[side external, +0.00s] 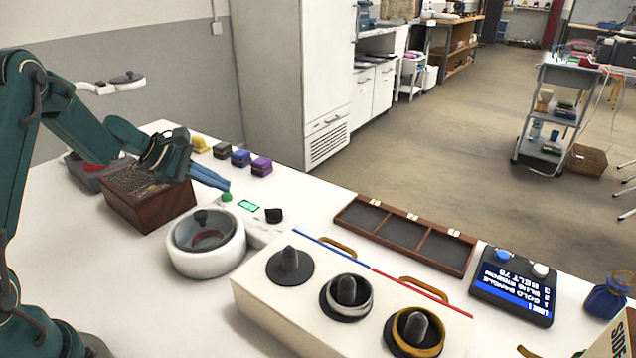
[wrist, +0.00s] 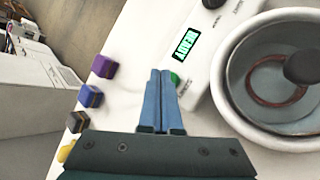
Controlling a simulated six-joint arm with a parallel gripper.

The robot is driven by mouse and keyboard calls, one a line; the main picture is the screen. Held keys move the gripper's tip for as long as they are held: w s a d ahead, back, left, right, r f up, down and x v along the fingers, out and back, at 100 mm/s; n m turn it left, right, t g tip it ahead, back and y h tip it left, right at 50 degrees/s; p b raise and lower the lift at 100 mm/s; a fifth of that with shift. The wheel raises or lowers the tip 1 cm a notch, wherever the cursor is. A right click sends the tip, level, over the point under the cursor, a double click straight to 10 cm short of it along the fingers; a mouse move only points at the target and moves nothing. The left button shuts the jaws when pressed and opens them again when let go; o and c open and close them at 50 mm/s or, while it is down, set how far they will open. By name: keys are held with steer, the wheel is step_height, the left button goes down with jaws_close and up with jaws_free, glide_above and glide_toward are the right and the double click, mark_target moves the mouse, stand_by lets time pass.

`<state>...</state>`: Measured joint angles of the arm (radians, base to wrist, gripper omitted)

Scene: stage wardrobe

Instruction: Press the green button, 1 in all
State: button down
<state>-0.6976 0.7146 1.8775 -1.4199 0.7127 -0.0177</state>
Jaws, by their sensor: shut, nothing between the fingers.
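The green button (side external: 227,197) is a small round knob on the white control panel of a machine with a round white bowl (side external: 206,262). In the wrist view the green button (wrist: 176,79) shows partly behind the right finger. My gripper (side external: 226,186) has blue fingers, shut together and empty, with the tips just above or at the button. In the wrist view the fingertips (wrist: 160,71) lie beside the button. I cannot tell whether they touch it. A lit green display (side external: 248,205) and a black knob (side external: 273,215) are on the same panel.
A wooden box (side external: 148,196) stands under my wrist. Purple (side external: 262,166), blue (side external: 241,158), dark and yellow blocks line the back edge. A white stand (side external: 300,300) with black posts and rings is in front. An empty compartment tray (side external: 405,232) and a screen pad (side external: 513,287) lie right.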

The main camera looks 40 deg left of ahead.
mark_target(221, 200)
steer(key=shift+f, duration=0.45)
stand_by(0.3)
steer(key=shift+r, duration=0.9)
step_height(221, 200, up, 5)
steer(key=shift+r, duration=0.1)
stand_by(0.5)
stand_by(0.5)
